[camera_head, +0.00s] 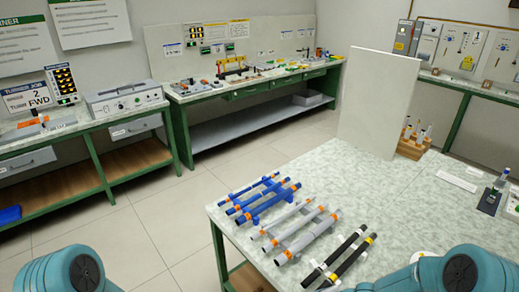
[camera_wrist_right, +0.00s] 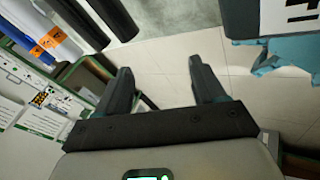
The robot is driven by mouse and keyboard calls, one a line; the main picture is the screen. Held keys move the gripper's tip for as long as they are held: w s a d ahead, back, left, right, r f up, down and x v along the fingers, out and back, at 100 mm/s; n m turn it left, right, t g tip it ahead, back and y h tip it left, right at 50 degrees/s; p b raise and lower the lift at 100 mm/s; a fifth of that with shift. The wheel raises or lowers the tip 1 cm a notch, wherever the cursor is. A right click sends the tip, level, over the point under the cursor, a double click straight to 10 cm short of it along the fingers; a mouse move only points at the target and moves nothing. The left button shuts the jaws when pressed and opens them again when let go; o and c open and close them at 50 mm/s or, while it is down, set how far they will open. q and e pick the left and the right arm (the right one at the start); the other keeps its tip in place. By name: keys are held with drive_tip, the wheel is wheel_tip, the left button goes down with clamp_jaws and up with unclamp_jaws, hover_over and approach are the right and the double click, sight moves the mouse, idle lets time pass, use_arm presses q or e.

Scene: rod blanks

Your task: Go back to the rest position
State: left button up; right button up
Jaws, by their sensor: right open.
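My right gripper (camera_wrist_right: 162,84) shows in the right wrist view with its two dark fingers apart and nothing between them. Pale floor tiles show behind the fingers. In the head view only teal links of my two arms show, at the bottom left and bottom right corners. My left gripper is out of view. The rod blanks lie in racks on the near table: blue rods (camera_head: 262,202), grey rods (camera_head: 303,236) with orange bands, and black rods (camera_head: 352,260) with white and yellow bands.
The near table (camera_head: 372,190) has a pale mottled top. A tall white panel (camera_head: 377,100) stands on it, with a wooden block of small tools (camera_head: 413,142) beside it. Green-framed workbenches (camera_head: 180,95) line the walls. The floor (camera_head: 150,222) left of the table is clear.

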drive_tip(key=s+a+f+m+g, duration=0.1)
drive_tip(key=s+f+m, duration=0.2)
drive_tip(key=s+m, duration=0.7)
drive_tip(key=s+a+f+m+g+h, duration=0.1)
drive_tip(key=s+a+f+m+g, duration=0.1)
drive_tip(key=s+m, duration=0.8)
drive_tip(key=m, duration=0.5)
drive_tip(key=shift+a+f+g+h+b, duration=0.25)
drive_tip(key=shift+f+g+h+b, duration=0.05)
drive_tip(key=shift+f+b, duration=0.1)
drive_tip(key=shift+s, duration=0.1)
